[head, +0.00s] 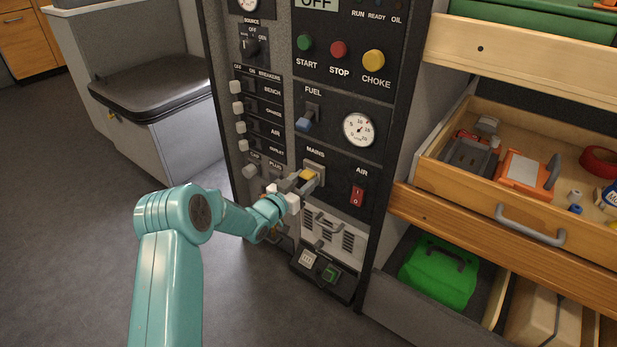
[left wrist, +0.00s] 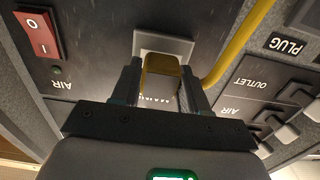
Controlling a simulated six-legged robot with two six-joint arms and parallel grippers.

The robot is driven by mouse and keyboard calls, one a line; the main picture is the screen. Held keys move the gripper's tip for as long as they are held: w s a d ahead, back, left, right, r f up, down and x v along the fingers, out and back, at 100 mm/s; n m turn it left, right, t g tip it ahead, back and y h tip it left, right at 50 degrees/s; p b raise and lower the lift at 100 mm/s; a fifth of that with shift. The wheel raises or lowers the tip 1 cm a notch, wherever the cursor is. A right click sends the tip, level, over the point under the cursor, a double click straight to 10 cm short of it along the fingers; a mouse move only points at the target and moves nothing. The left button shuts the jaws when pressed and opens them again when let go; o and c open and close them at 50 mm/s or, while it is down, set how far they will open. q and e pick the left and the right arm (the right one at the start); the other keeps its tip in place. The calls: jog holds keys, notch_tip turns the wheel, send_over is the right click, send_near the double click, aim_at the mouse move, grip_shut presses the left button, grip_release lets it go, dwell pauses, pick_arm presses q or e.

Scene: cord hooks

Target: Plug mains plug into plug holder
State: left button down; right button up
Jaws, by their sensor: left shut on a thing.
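The yellow mains plug (head: 308,174) is at the grey plate (head: 316,167) under the MAINS label on the dark panel. My left gripper (head: 302,183) is shut on the plug, one finger on each side. In the left wrist view the plug (left wrist: 161,77) sits between the two fingertips (left wrist: 160,88), in front of the light grey plate (left wrist: 164,46). I cannot tell how deep the plug sits in it. A yellow cord (left wrist: 232,54) runs beside it. A PLUG label (left wrist: 287,46) shows on the panel; the holder itself I cannot make out. My right gripper is out of view.
A red AIR rocker switch (head: 357,195) is right of the plug. Breaker switches (head: 240,125) line the panel's left side. An open wooden drawer (head: 465,205) juts out at right. Floor space lies left.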

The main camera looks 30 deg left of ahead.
aim_at(303, 182)
pick_arm(q)
jog(key=shift+s+a, duration=0.15)
jog(key=shift+s, duration=1.2)
jog(key=shift+s+a, duration=0.1)
jog(key=shift+s, duration=1.25)
